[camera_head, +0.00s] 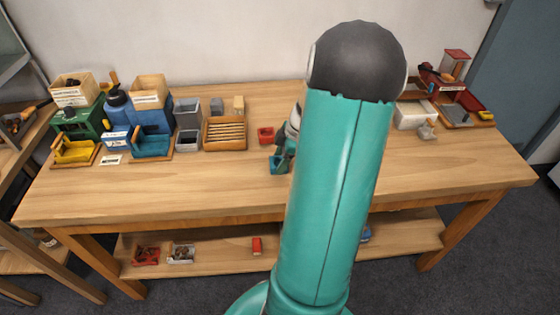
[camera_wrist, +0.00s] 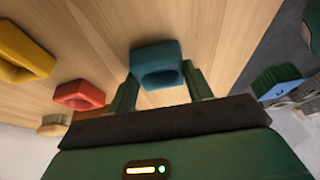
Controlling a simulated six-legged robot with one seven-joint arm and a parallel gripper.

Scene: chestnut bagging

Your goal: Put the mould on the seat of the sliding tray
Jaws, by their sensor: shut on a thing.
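The mould I hold is a teal-blue block with a round hollow (camera_wrist: 157,62). In the wrist view it sits between the two green fingers of my gripper (camera_wrist: 160,85), which is shut on it. In the head view the mould (camera_head: 277,166) shows at the middle of the bench, beside my gripper (camera_head: 285,157), partly hidden by my arm. Whether it touches the bench top is unclear. I cannot pick out the sliding tray's seat for certain.
A red mould (camera_wrist: 80,95) and a yellow mould (camera_wrist: 22,55) lie nearby in the wrist view. A green machine (camera_head: 80,121) and a blue machine (camera_head: 150,118) stand at the left, beside a slatted wooden tray (camera_head: 224,147). The bench's front left (camera_head: 170,190) is clear.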

